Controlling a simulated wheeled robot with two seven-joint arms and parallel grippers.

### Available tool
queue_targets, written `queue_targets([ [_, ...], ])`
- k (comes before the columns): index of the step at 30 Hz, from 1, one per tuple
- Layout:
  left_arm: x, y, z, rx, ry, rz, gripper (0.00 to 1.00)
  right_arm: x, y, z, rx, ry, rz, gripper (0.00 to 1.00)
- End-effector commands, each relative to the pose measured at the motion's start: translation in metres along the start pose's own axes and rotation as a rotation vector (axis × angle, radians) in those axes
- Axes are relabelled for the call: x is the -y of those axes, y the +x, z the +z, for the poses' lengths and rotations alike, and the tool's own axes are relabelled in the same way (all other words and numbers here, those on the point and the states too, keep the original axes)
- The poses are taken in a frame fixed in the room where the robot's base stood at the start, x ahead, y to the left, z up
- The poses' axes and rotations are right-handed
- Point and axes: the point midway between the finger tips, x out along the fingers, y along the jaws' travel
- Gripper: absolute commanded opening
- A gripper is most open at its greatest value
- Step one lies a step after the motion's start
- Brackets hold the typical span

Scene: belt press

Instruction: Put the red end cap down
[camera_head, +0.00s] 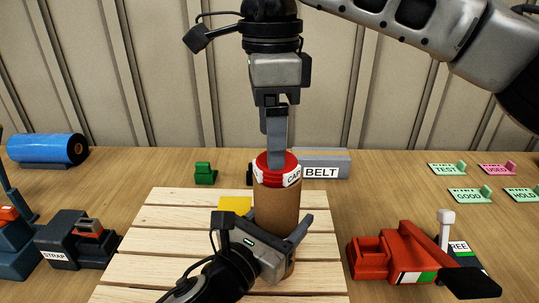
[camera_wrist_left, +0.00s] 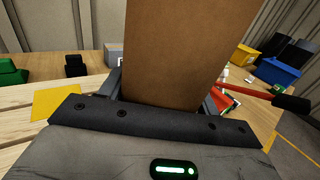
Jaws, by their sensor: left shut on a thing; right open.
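The red end cap (camera_head: 279,176) with a white "CAP" label sits on the top end of an upright brown tube (camera_head: 276,205). My right gripper (camera_head: 277,160) points straight down from above, its fingertips at the cap's top. It is seen edge-on; whether it touches the cap is unclear. My left gripper (camera_head: 264,238) is shut around the lower part of the tube. In the left wrist view the tube (camera_wrist_left: 172,50) stands between its fingers, and the cap is out of view.
A slatted wooden pallet (camera_head: 160,232) lies beneath, with a yellow pad (camera_head: 235,205) on it. Behind are a grey "BELT" block (camera_head: 330,160) and a green piece (camera_head: 205,174). A strap tool (camera_head: 75,240) stands left, a red device (camera_head: 390,255) right, and label signs (camera_head: 455,195) far right.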

Motion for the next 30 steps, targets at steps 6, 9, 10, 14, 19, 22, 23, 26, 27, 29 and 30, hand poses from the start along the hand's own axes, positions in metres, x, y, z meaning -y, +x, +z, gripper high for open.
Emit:
queue_targets([
  [6,-0.002,-0.001,-0.005,-0.016,0.005,0.006,0.30,0.000,-0.041,0.000,0.001,0.003,-0.002,0.73],
  [9,-0.003,-0.001,-0.005,-0.017,0.006,0.008,0.30,0.000,-0.050,-0.001,0.001,0.003,-0.001,0.73],
  [10,-0.003,-0.001,-0.005,-0.018,0.007,0.008,0.30,0.000,-0.052,-0.001,0.002,0.003,-0.001,0.73],
  [14,-0.003,-0.001,-0.005,-0.019,0.008,0.009,0.30,0.000,-0.055,-0.001,0.002,0.004,0.000,0.73],
  [19,-0.004,-0.001,-0.006,-0.021,0.010,0.011,0.30,0.000,-0.055,-0.001,0.002,0.004,0.000,0.73],
  [22,-0.004,-0.001,-0.006,-0.022,0.011,0.011,0.30,0.000,-0.055,-0.001,0.002,0.005,-0.001,0.73],
  [23,-0.004,-0.001,-0.006,-0.022,0.011,0.012,0.65,0.000,-0.055,-0.001,0.002,0.005,-0.001,0.73],
  [26,-0.004,-0.001,-0.006,-0.020,0.010,0.010,0.88,0.000,-0.055,-0.001,0.002,0.005,-0.001,0.73],
  [27,-0.003,-0.001,-0.005,-0.019,0.009,0.010,0.88,0.000,-0.055,-0.001,0.002,0.005,-0.001,0.73],
  [29,-0.003,-0.001,-0.005,-0.018,0.009,0.009,0.88,0.000,-0.055,-0.001,0.002,0.005,-0.001,0.73],
  [30,-0.003,-0.001,-0.004,-0.017,0.008,0.009,0.88,0.000,-0.055,-0.001,0.002,0.005,-0.001,0.73],
])
